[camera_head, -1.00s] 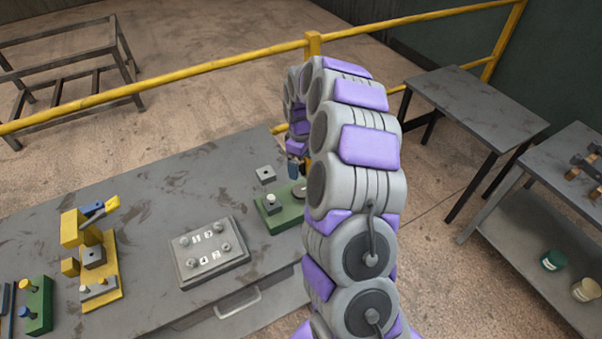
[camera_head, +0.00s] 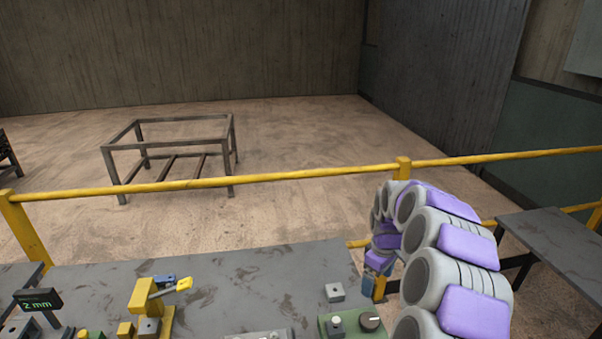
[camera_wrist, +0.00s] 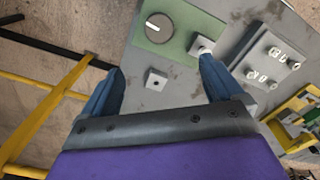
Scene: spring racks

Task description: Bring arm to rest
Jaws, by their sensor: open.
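My arm rises at the right of the head view, a thick grey and purple chain of links that bends over toward the bench. My gripper (camera_head: 374,287) hangs at its end by the bench's right edge, partly hidden by my own links. In the wrist view my gripper (camera_wrist: 160,85) shows two blue fingers spread wide apart with nothing held between them. A small grey block with a hole (camera_wrist: 156,79) lies on the bench beyond the gap between the fingers. The right fingertip appears close to a white knob (camera_wrist: 204,47) on the green box; I cannot tell whether they touch.
The grey bench (camera_head: 230,270) carries a green box with a dial (camera_head: 370,321), a yellow fixture (camera_head: 146,296) and a display reading 2 mm (camera_head: 38,301). A yellow railing (camera_head: 290,176) runs behind. Another grey table (camera_head: 560,245) stands at the right.

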